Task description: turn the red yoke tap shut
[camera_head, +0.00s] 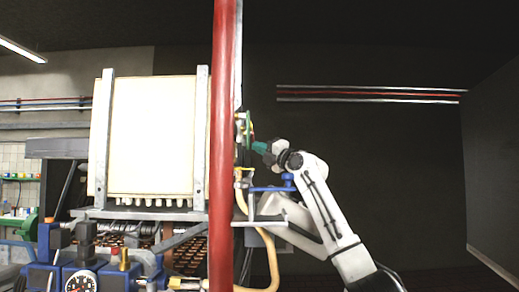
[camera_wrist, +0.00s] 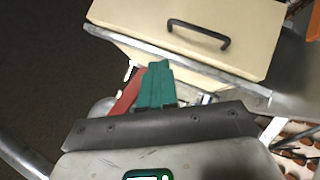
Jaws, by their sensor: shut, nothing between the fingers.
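My gripper (camera_wrist: 159,68) has teal fingers pressed together, with nothing between them. In the wrist view, a red flat piece (camera_wrist: 128,94), which looks like part of the red yoke tap, lies just left of the fingers and is partly hidden behind my wrist. I cannot tell whether the fingers touch it. In the head view, my gripper (camera_head: 258,147) points left at the fittings on the machine's right side, close to a green and yellow fitting (camera_head: 248,127). No red tap can be told apart there.
A cream box (camera_head: 152,137) in a metal frame stands left of my gripper; its handle (camera_wrist: 198,33) shows in the wrist view. A red upright pole (camera_head: 222,150) crosses the head view. A yellow hose (camera_head: 268,250) and blue valve (camera_head: 287,180) sit below. The right side is open.

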